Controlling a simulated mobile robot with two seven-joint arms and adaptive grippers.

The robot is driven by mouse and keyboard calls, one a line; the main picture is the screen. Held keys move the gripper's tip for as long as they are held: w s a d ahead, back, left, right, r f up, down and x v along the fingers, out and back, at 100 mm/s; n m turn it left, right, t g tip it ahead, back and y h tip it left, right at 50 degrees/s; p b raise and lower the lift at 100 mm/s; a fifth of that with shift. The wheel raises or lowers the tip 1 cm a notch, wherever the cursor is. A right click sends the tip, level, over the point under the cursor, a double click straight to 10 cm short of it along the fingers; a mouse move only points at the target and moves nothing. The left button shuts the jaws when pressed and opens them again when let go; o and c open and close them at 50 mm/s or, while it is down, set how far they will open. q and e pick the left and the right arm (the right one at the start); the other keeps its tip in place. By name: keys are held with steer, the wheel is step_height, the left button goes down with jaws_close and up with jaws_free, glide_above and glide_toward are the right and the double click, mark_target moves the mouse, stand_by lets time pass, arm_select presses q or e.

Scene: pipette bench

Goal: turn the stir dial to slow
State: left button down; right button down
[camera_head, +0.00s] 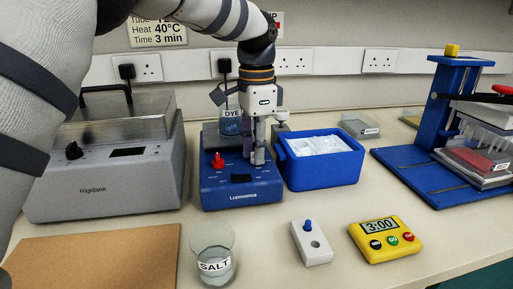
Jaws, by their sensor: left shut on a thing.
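The blue stirrer (212,193) stands in the middle of the bench, with a red knob (217,161) at the left of its front and a small dark display (241,178) beside it. My left gripper (257,157) reaches down from above to the right of the stirrer's front. Its fingers are shut on the stir dial, which they hide almost wholly; its setting cannot be read. A beaker labelled DYE (231,124) stands behind the gripper on the stirrer. My right gripper is not in view.
A grey water bath (104,186) stands left, a blue ice tub (322,169) close right of the gripper. In front are a SALT jar (213,249), a white block with a blue knob (311,244) and a yellow timer (386,238). A blue rack stand (440,110) is far right.

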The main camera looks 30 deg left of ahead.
arm_select(q)
steer(key=shift+m, duration=0.5)
stand_by(0.3)
steer(key=c, duration=1.4)
jaws_free()
